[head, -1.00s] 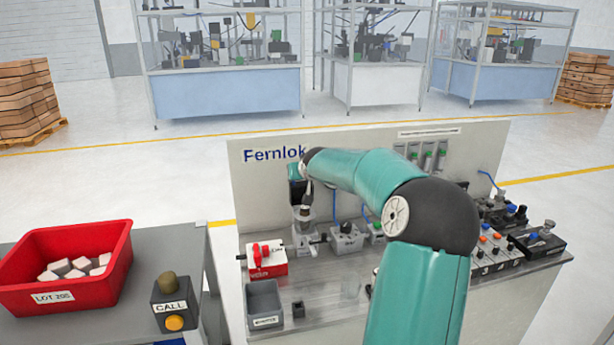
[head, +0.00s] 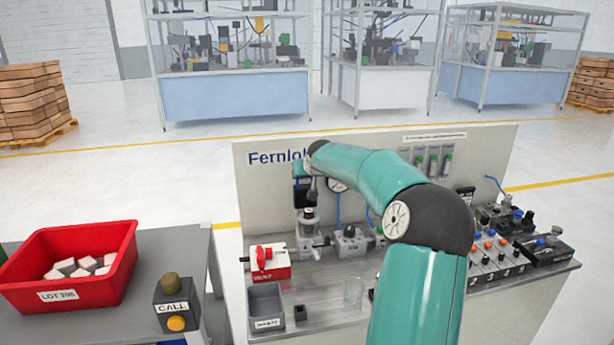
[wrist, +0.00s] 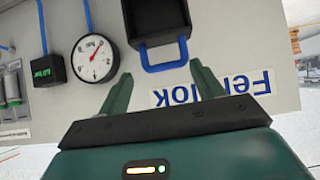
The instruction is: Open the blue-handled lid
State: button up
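The lid is a black box front with a blue U-shaped handle (wrist: 166,66), at the top middle of the wrist view. The black box (wrist: 155,18) also shows in the head view (head: 303,194), mounted on the grey panel below the Fernlok lettering. My gripper (wrist: 162,80) is open, with its two green fingers spread to either side of the handle. The handle lies just ahead of the fingertips, and I see no contact. In the head view my arm hides part of the panel, and the fingers are too small to make out.
A round gauge (wrist: 95,58) and a small black display (wrist: 45,69) are on the panel beside the box. Below the box stand a metal fixture (head: 308,232) and a red-handled valve block (head: 268,262). A grey bin (head: 266,300) sits at the bench front.

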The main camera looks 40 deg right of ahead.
jog(key=shift+a+f, duration=0.1)
jog(key=shift+a, duration=0.05)
jog(key=v, duration=1.3)
jog(key=shift+s+r, duration=0.25)
jog(key=shift+a, duration=0.15)
